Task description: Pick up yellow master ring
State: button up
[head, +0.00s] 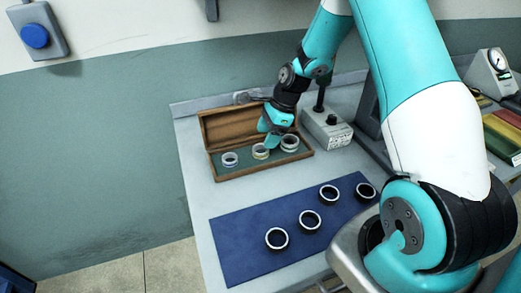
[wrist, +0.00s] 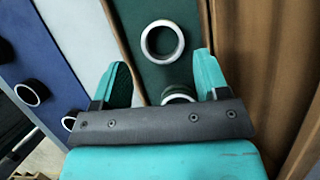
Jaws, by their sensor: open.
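The yellow master ring (head: 260,151) looks like the faintly yellow middle ring of three in the open wooden box (head: 262,170). My gripper (head: 270,142) is above the box, close over the middle and right rings, and hides part of them. In the wrist view my gripper (wrist: 163,72) is open, with its two teal fingers apart and nothing held. A pale ring (wrist: 162,27) lies just beyond the fingertips on the green lining. Another ring (wrist: 178,98) shows between the fingers, mostly hidden by the gripper body. I cannot tell which of these two is the yellow one.
The left ring (head: 230,159) and right ring (head: 290,143) flank the middle one. The raised box lid (head: 232,122) stands behind. A grey stand (head: 326,128) is right of the box. Several black rings lie on the blue mat (head: 240,225) in front.

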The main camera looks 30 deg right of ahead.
aim_at(260, 156)
jog(key=shift+p+x, duration=0.9)
jog(key=shift+x, duration=1.7)
jog(key=shift+d, duration=0.15)
jog(key=c, duration=0.7)
jog(key=shift+c, duration=0.3)
